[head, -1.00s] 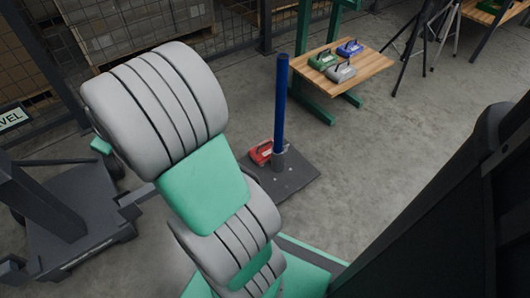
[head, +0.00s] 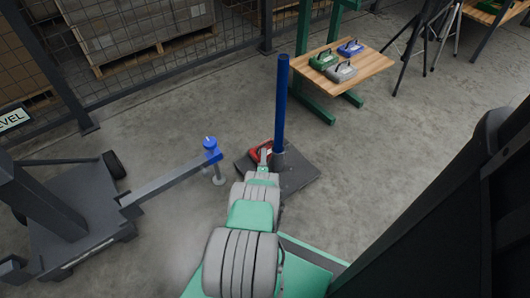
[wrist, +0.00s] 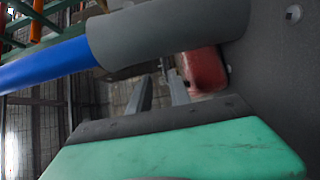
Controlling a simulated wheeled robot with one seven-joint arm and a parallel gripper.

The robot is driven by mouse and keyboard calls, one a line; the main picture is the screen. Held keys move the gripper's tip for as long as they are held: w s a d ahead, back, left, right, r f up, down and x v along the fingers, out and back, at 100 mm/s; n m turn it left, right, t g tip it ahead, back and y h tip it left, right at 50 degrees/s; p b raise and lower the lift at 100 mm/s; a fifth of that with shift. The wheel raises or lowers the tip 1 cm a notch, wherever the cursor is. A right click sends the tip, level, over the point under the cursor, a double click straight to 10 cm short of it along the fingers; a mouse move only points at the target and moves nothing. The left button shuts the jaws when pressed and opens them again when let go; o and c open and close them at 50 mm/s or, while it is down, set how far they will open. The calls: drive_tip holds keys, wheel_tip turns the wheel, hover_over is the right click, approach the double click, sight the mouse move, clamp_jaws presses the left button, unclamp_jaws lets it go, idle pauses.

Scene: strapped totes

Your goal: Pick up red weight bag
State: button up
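The red weight bag (head: 256,150) sits on the dark base plate, left of the foot of the blue post (head: 281,100). My arm reaches down to it, and my gripper (head: 264,158) is at its near side, partly covering it. In the wrist view, the two grey fingers of my gripper (wrist: 160,92) stand apart with nothing visible between them. The red bag (wrist: 203,70) shows just right of the right finger, partly hidden behind the post's grey sleeve (wrist: 165,32). I cannot tell whether a finger touches it.
The dark base plate (head: 298,178) lies under the post. A wheeled stand (head: 70,205) with a blue-capped arm (head: 210,145) is close on the left.

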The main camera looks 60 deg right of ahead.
sight(265, 147)
drive_tip(key=f+b, duration=0.1)
drive_tip(key=d+b, duration=0.1)
drive_tip(key=b, duration=0.1)
drive_tip(key=shift+s+d+f, duration=0.15)
drive_tip(key=shift+d+f, duration=0.05)
drive_tip(key=shift+f, duration=0.15)
drive_tip(key=b+x, duration=0.4)
drive_tip(key=x, duration=0.1)
drive_tip(key=shift+w+r, duration=0.1)
drive_tip(key=shift+w, duration=0.1)
drive_tip(key=shift+w+d+r, duration=0.1)
drive_tip(key=shift+d+r, duration=0.05)
drive_tip(key=shift+r, duration=0.05)
clamp_jaws()
idle(0.5)
drive_tip(key=shift+w+d+r, duration=0.1)
drive_tip(key=shift+r, duration=0.15)
